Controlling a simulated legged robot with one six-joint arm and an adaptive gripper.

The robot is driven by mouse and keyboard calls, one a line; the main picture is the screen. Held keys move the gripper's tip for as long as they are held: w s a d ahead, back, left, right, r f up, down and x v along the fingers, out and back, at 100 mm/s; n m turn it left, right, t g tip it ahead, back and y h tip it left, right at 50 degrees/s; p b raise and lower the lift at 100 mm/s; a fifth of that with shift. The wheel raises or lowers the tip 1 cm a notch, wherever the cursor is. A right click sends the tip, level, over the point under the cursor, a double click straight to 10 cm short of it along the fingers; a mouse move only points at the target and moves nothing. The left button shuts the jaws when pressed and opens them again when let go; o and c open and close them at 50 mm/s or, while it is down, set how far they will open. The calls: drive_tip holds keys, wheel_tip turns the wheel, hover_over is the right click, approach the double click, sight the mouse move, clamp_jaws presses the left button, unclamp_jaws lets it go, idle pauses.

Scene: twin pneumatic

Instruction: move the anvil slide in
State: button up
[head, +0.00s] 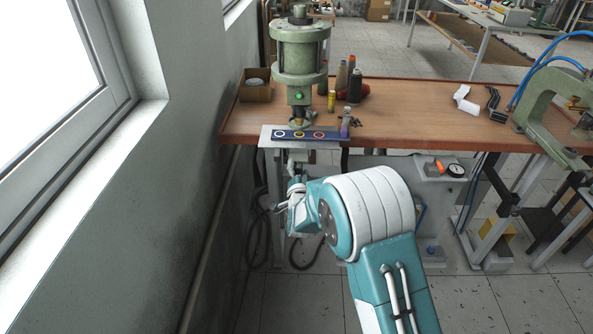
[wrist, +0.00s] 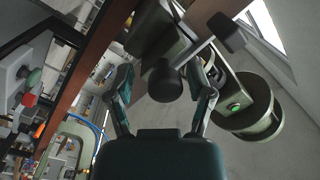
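The anvil slide appears to be the dark blue bar with coloured rings (head: 306,135), lying across a pale metal plate (head: 270,142) under the green press (head: 300,58) at the bench's front edge. My gripper (head: 295,196) is below that edge, partly hidden by my arm. In the wrist view my gripper (wrist: 162,70) is open, its two fingers spread on either side of a dark round knob (wrist: 162,82). I cannot tell whether the fingers touch the knob. The press shows tilted at the right, with its green light (wrist: 235,107).
A second green press (head: 552,110) with blue hoses stands at the right of the wooden bench (head: 425,105). Several bottles (head: 350,80) and a cardboard box (head: 256,88) are near the first press. The wall is close on the left.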

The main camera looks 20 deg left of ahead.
drive_tip(key=shift+s+a, duration=0.1)
drive_tip(key=shift+s, duration=0.25)
drive_tip(key=v, duration=1.1)
drive_tip(key=shift+s, duration=0.1)
drive_tip(key=s+d+r+n+g+h, duration=0.25)
drive_tip(key=d+r+g, duration=0.25)
drive_tip(key=d+r, duration=0.9)
drive_tip(key=s+d+r+n+g+h, duration=0.1)
drive_tip(key=s+d+g, duration=0.2)
drive_tip(key=s+d, duration=0.5)
drive_tip(key=s+d+r+n+g+h, duration=0.1)
drive_tip(key=s+d+n+g+h, duration=0.1)
drive_tip(key=s+d, duration=0.7)
drive_tip(key=s+g, duration=0.1)
drive_tip(key=s, duration=0.6)
drive_tip(key=shift+s+r+g, duration=0.2)
drive_tip(key=shift+g, duration=0.1)
